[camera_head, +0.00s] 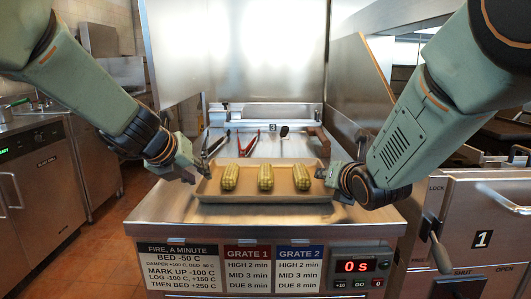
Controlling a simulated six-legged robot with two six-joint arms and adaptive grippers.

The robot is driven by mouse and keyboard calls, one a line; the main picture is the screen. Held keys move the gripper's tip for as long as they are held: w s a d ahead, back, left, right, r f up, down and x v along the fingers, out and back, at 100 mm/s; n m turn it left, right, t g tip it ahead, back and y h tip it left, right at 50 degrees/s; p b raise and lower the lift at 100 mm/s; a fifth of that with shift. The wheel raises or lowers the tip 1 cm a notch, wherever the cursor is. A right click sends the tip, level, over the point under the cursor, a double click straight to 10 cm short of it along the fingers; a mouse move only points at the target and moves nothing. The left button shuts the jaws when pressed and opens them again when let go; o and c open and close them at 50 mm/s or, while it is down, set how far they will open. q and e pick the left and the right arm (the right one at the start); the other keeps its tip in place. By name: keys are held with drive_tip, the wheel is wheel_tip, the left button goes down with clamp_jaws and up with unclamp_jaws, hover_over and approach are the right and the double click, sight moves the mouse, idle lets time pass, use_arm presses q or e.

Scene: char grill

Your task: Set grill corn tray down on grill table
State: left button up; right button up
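The grill corn tray (262,197) is a shallow tan tray with three green-yellow corn cobs (265,177) lying side by side in it. It is level over the front part of the steel grill table (170,205); I cannot tell whether its underside touches the top. My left gripper (196,172) is at the tray's left edge and looks shut on its rim. My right gripper (330,177) is at the right edge and looks shut on the rim there, its fingers partly hidden by its own wrist.
Behind the tray lie red-handled tongs (249,144) and another dark tool (217,143) on the table. A timer reading 0 s (358,266) and instruction labels (181,266) are on the table's front. A grill unit marked 1 (481,239) stands at the right.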

drive_tip(key=v, duration=1.2)
drive_tip(key=shift+r, duration=0.1)
use_arm(q)
drive_tip(key=v, duration=1)
use_arm(e)
drive_tip(key=shift+d, duration=0.1)
